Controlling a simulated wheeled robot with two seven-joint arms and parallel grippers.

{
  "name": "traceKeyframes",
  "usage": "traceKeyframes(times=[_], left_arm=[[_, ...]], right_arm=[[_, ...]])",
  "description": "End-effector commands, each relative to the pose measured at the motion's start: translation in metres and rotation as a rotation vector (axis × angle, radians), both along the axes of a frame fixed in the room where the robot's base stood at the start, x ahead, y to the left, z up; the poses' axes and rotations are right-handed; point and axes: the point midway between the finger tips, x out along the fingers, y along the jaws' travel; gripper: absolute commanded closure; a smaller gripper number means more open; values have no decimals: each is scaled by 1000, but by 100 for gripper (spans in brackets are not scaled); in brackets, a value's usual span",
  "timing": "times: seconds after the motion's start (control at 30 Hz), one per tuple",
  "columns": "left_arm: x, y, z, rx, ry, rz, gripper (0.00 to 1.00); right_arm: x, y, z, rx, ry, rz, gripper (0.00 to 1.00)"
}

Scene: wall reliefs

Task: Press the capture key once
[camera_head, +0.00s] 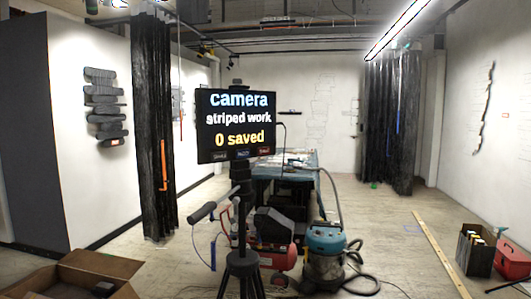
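A black screen (236,126) stands upright on a dark tripod (243,240) near the middle of the head view. It reads "camera", "striped work" and "0 saved". Along its bottom edge are three small keys: a dark grey one (220,156) at left, a blue one (242,153) in the middle and a red one (265,151) at right. Their lettering is too small to read, so I cannot tell which is the capture key. Neither of my grippers shows in this view.
A shop vacuum (325,250) and a red compressor (279,256) stand behind the tripod, before a cloth-covered table (290,172). A cardboard box (75,275) is at front left. A dark stacked relief (105,105) hangs on the left wall. Floor is open at right centre.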

Motion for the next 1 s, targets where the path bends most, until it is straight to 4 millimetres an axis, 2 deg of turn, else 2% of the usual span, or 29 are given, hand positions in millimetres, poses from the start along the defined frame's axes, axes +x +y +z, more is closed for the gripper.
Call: traceKeyframes(times=[0.03,0.23,1.0], left_arm=[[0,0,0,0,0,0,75],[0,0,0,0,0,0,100],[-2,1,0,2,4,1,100]], right_arm=[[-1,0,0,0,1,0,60],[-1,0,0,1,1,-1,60],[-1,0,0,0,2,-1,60]])
